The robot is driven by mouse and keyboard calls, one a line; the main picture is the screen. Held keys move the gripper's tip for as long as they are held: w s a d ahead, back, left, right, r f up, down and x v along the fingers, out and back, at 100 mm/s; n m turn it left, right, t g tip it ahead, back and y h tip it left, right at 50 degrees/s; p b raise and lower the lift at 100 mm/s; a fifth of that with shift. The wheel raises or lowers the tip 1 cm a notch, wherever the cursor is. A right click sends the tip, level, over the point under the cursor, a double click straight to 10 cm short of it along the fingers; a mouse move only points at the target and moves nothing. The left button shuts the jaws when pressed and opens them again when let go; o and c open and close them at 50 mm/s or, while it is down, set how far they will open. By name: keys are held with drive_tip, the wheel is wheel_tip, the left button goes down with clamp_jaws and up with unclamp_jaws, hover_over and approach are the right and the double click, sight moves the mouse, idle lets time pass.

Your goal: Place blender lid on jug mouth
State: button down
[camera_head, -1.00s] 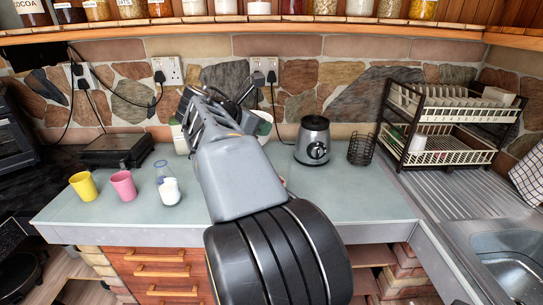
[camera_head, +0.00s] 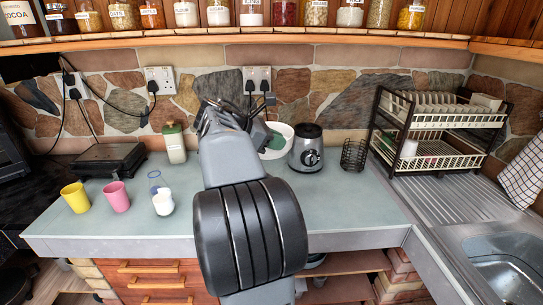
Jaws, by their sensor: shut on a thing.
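The silver blender base (camera_head: 306,150), with a black top and a front knob, stands upright on the counter, right of my arm. My gripper (camera_head: 240,112) reaches over the back of the counter, left of the base and apart from it in the picture. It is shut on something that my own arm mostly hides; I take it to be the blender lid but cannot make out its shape. I cannot clearly pick out the jug or its mouth; my arm hides part of the counter.
A green-topped bottle (camera_head: 175,143) and a white bowl (camera_head: 283,130) with something green stand either side of my arm. A black wire holder (camera_head: 353,155) and dish rack (camera_head: 440,130) are at right.

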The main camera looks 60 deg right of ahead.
sight(271, 157)
drive_tip(key=shift+w+d+f, duration=0.4)
drive_tip(key=shift+w+f, duration=0.2)
drive_tip(key=shift+f, duration=0.25)
drive_tip(key=shift+w+d+f, duration=0.35)
drive_tip(key=shift+w+f, duration=0.25)
drive_tip(key=shift+f, duration=0.2)
wheel_tip(271, 157, down, 3)
drive_tip(key=shift+f, duration=0.15)
drive_tip(key=c, duration=1.2)
unclamp_jaws()
drive_tip(key=shift+w, duration=0.1)
drive_tip(key=v, duration=1.2)
drive_tip(key=s+a+f+m+t+y, duration=0.1)
drive_tip(key=a+f+m+t+y, duration=0.2)
drive_tip(key=a+f, duration=0.3)
drive_tip(key=s+a+f+m+t+y, duration=0.2)
drive_tip(key=a+f, duration=0.4)
drive_tip(key=a, duration=0.7)
drive_tip(key=s+a+f+m+t+y, duration=0.1)
drive_tip(key=a+f+m+t+y, duration=0.3)
drive_tip(key=a, duration=0.6)
drive_tip(key=shift+s+a+f+t+y, duration=0.1)
drive_tip(key=shift+s+f+t+y, duration=0.1)
drive_tip(key=shift+f+t, duration=0.35)
drive_tip(key=shift+s+a+f+t+y, duration=0.2)
drive_tip(key=shift+f+t, duration=0.25)
drive_tip(key=shift+f, duration=0.2)
